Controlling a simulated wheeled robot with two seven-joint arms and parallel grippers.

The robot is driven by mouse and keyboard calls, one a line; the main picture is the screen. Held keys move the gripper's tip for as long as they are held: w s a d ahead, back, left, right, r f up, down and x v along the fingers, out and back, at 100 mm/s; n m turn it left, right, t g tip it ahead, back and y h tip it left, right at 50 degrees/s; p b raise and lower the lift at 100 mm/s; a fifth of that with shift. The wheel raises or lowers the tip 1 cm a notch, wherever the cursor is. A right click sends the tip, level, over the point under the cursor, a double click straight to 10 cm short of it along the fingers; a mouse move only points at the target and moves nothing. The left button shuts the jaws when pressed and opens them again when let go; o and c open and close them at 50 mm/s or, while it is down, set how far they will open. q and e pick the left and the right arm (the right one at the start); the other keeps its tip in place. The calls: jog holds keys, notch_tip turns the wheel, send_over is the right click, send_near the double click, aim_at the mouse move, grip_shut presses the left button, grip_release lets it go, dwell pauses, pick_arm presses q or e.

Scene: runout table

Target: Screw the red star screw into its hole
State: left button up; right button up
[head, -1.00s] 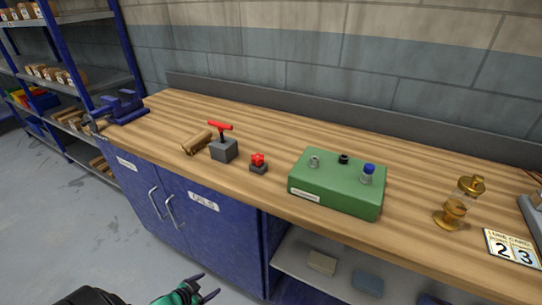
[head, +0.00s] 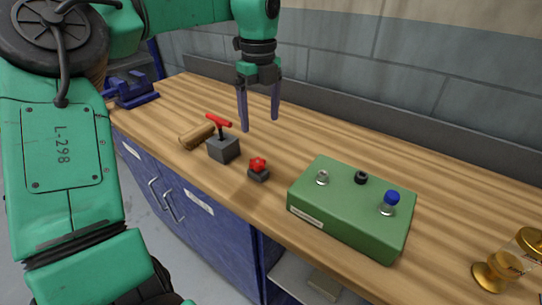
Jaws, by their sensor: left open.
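The red star screw (head: 258,163) sits upright in a small dark grey block (head: 258,175) on the bench, left of the green box (head: 350,222). The green box has a silver-rimmed fitting (head: 322,177), a black ring-like fitting (head: 361,177) and a blue-topped knob (head: 391,197) on top. Which of these is the star screw's hole I cannot tell. My left gripper (head: 260,122) is open and empty, fingers pointing down, above the bench and behind the star screw, apart from it. My right gripper is not in view.
A red T-handle (head: 219,121) stands in a grey block (head: 223,149), left of the star screw, beside a wooden cylinder (head: 197,135). A blue vise (head: 131,88) is at the far left. A brass object (head: 505,265) stands at right. Bench behind the green box is clear.

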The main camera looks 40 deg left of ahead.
pick_arm(q)
send_over(258, 161)
jog(key=f, duration=0.6)
jog(key=shift+s+a+p, duration=0.1)
jog(key=shift+s+p, duration=0.3)
jog(key=f, duration=0.1)
jog(key=f+p, duration=0.1)
jog(key=f, duration=0.1)
jog(key=f+p, duration=0.1)
jog(key=f, duration=0.1)
jog(key=shift+w+d+f, duration=0.2)
jog(key=shift+w, duration=0.05)
notch_tip(258, 161, down, 2)
jog(key=shift+a+f, duration=0.1)
jog(key=shift+f, duration=0.15)
grip_shut()
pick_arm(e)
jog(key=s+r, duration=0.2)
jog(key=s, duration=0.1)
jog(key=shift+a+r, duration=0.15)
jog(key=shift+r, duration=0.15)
